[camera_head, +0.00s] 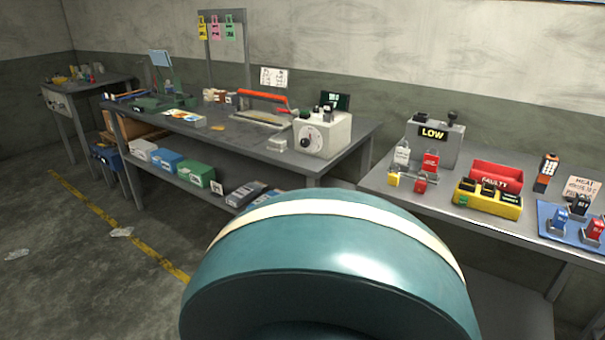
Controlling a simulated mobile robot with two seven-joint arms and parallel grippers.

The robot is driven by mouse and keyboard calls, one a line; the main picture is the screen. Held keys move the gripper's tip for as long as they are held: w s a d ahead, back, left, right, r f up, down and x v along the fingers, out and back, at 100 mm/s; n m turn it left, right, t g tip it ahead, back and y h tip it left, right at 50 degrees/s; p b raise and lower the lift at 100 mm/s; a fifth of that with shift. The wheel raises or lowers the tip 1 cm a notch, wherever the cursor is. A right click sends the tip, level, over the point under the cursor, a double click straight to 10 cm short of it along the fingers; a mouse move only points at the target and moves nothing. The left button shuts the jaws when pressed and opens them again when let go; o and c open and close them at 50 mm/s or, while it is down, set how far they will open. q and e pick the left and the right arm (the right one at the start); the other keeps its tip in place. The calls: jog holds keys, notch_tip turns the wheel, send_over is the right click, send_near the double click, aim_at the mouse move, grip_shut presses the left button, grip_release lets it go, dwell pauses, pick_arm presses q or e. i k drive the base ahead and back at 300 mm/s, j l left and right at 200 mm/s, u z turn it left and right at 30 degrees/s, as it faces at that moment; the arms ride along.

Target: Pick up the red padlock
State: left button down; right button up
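A small red padlock (421,184) is at the left front part of the right-hand grey table (480,222), just below a red tag (431,161). A yellow padlock (393,179) is to its left, below a pale tag (402,155). Both are in front of a grey box with a LOW sign (432,134). The padlocks are small in view, so I cannot tell exactly how they rest or attach. Neither of my grippers shows in the head view.
Right of the padlock are a yellow block (487,202), a red FAULTY bin (496,177) and a blue mat (552,227) with devices. A longer workbench (235,138) with a dial box (322,135) stands left. The floor at left (60,260) is mostly clear.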

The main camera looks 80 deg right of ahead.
aim_at(421, 187)
jog(key=z, duration=1.4)
jog(key=k+z, duration=0.1)
jog(key=z, duration=0.85)
jog(key=k+z, duration=0.1)
jog(key=z, duration=0.85)
